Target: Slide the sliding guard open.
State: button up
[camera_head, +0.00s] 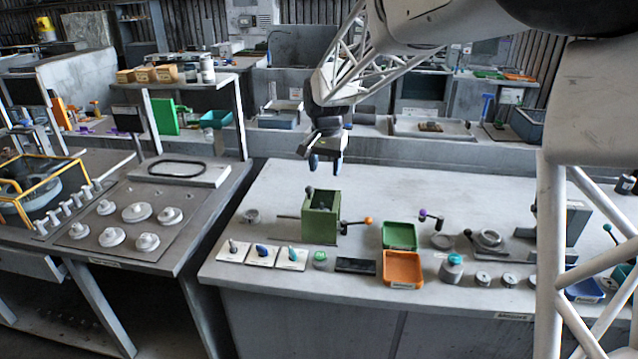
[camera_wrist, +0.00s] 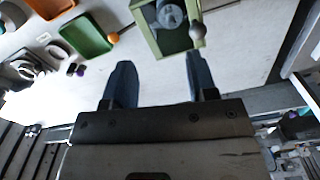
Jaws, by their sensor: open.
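A green box-shaped housing (camera_head: 320,224) stands on the light workbench, and its upper part also shows at the top of the wrist view (camera_wrist: 145,22). A grey round part (camera_wrist: 170,15) sits within its frame, with a grey ball knob (camera_wrist: 197,31) at the frame's edge. A lever with an orange knob (camera_head: 369,221) sticks out to the right of the housing in the head view. I cannot tell for certain which part is the sliding guard. My gripper (camera_head: 325,162) is open and empty above the housing, fingers pointing down, apart from it; its fingers also show in the wrist view (camera_wrist: 160,82).
Green (camera_head: 400,236) and orange (camera_head: 402,268) trays lie right of the housing. White cards with small parts (camera_head: 262,254) and a black block (camera_head: 356,266) lie in front. A purple-knobbed lever (camera_head: 424,214) stands beyond the trays. The bench behind the housing is mostly clear.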

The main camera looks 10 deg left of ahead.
send_over(309, 190)
jog(key=w, duration=0.1)
notch_tip(309, 190, down, 2)
jog(key=shift+w+f, duration=0.1)
jog(key=shift+f, duration=0.1)
jog(key=shift+f, duration=0.1)
jog(key=shift+f, duration=3.85)
jog(key=shift+a, duration=0.1)
grip_shut()
